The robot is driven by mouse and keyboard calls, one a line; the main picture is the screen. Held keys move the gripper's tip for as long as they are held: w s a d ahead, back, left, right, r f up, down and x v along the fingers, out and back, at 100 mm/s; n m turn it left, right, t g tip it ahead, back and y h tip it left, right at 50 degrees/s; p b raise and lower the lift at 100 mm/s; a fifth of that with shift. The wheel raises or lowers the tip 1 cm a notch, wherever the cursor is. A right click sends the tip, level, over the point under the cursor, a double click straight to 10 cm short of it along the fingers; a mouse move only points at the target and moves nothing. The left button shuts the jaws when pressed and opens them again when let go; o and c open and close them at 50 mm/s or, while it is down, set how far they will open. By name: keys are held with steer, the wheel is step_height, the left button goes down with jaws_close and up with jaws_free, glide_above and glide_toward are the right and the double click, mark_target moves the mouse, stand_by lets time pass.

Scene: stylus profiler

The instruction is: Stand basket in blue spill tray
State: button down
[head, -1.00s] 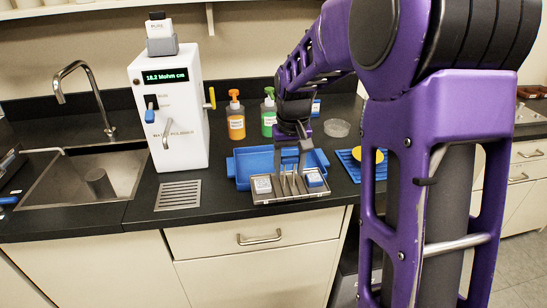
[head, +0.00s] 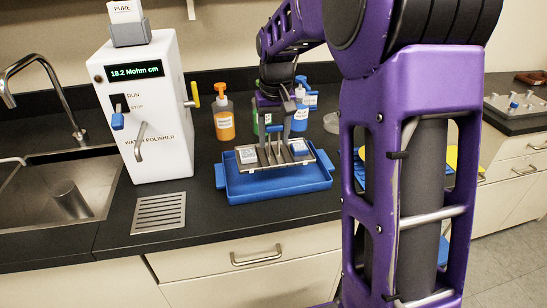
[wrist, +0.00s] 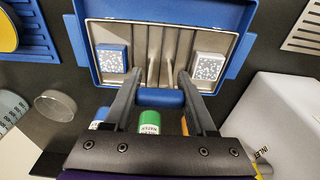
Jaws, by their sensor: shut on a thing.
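The wrist view shows the spill tray's rim (wrist: 247,20) around the basket (wrist: 163,23) on the far side and both ends. Whether the basket touches the tray floor is unclear. My gripper (head: 277,125) is above the basket, shut on its blue handle (wrist: 160,98).
Orange (head: 224,118), green and blue (head: 300,110) pump bottles stand behind the tray. A clear dish (head: 331,122) is at right. The white water polisher (head: 150,125), a drain grate (head: 159,213) and the sink (head: 60,190) are left. The counter before the tray is narrow.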

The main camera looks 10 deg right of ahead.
mark_target(274, 153)
steer(key=shift+f+b, duration=0.4)
steer(key=shift+f, duration=2.15)
steer(key=shift+f, duration=0.2)
steer(key=shift+c, duration=1.1)
jaws_free()
steer(key=r, duration=0.4)
steer(key=s+r+p, duration=0.1)
steer(key=r, duration=0.3)
steer(key=r+p, duration=0.1)
steer(key=r, duration=0.3)
steer(key=shift+s+r, duration=0.15)
steer(key=shift+s, duration=0.05)
